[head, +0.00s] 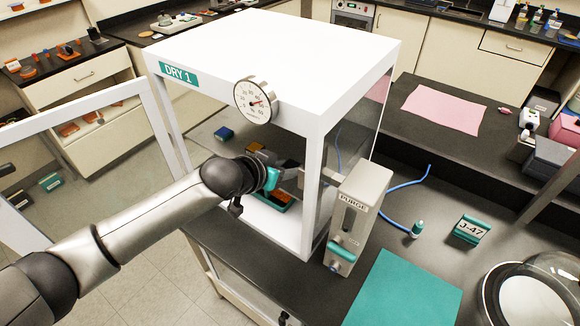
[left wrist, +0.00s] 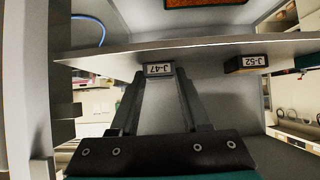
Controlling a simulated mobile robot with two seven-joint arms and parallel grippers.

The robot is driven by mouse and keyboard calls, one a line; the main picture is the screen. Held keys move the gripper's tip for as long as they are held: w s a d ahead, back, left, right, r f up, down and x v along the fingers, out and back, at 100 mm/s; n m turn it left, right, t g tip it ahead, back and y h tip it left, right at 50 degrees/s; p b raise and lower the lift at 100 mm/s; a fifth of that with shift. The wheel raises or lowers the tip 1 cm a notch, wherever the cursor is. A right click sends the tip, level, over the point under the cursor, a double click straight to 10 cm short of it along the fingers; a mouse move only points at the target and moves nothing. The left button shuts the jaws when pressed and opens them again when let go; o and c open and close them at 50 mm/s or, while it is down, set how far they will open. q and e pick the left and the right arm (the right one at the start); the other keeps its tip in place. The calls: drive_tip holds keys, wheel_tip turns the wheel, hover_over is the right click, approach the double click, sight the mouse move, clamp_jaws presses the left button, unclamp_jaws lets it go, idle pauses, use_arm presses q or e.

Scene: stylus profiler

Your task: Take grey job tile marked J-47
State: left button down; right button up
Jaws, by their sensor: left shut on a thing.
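My left gripper (head: 289,170) reaches through the open front of the white cabinet marked DRY 1 (head: 268,55). In the left wrist view, the gripper (left wrist: 160,74) is shut on a small dark grey tile marked J-47 (left wrist: 158,69), with a finger at each side. The tile is at the edge of a pale shelf (left wrist: 205,56); I cannot tell whether it still touches it. A similar tile marked J-52 (left wrist: 246,64) sits to its right on the shelf. In the head view the held tile cannot be made out. My right gripper is not in view.
The cabinet's open door (head: 80,118) stands at the left. A grey PURGE box (head: 356,212) is at the cabinet's right front corner.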

use_arm(q)
drive_tip(key=shift+a+r, duration=0.1)
drive_tip(key=shift+a+r, duration=0.1)
drive_tip(key=shift+r, duration=0.1)
wheel_tip(320, 180, up, 6)
drive_tip(key=shift+w+r+b, duration=0.1)
drive_tip(key=shift+r+b, duration=0.05)
drive_tip(key=shift+b, duration=0.15)
drive_tip(key=a+b, duration=0.3)
drive_tip(key=a, duration=1.6)
drive_tip(key=shift+w+a+b, duration=0.3)
drive_tip(key=shift+w+a, duration=0.05)
drive_tip(key=shift+r, duration=0.1)
drive_tip(key=c, duration=0.9)
unclamp_jaws()
clamp_jaws()
